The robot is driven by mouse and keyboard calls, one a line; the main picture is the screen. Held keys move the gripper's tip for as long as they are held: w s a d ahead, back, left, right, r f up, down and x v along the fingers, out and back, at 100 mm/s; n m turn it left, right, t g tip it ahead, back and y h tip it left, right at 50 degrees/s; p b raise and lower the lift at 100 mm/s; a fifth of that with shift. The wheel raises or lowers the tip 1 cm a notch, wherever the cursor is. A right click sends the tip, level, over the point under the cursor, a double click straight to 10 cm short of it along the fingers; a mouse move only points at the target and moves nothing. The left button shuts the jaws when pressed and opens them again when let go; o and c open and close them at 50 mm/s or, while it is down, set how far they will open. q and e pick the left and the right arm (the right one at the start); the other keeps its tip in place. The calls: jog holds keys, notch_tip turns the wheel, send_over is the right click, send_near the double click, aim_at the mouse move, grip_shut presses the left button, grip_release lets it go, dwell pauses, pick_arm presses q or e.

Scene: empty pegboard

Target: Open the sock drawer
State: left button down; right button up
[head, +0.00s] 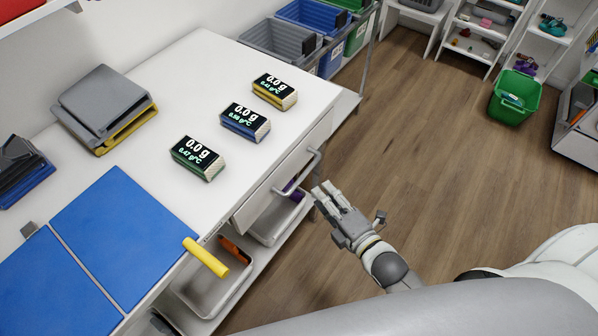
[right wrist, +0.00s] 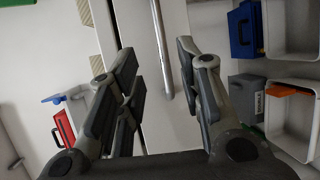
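A white drawer front (head: 262,203) sits under the right edge of the white worktable (head: 205,75); no sock label is legible. It looks shut. Its metal bar handle (head: 298,174) runs along the front, and the handle also shows in the right wrist view (right wrist: 161,50). My right gripper (head: 327,190) is just to the right of the handle, apart from it. In the right wrist view its fingers (right wrist: 158,62) are spread, with the handle ahead of the gap and nothing held. The drawer's inside is hidden. My left gripper is not in view.
Three small digital scales (head: 245,122) stand on the table, with grey trays (head: 100,97) and blue mats (head: 122,235) at left. A yellow cylinder (head: 206,257) juts past the table edge. Open bins (head: 212,285) sit below.

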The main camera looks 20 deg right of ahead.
aim_at(305, 173)
jog(key=p+x, duration=0.1)
jog(key=x, duration=0.9)
jog(key=shift+w, duration=0.15)
jog(key=shift+c, duration=0.4)
grip_shut()
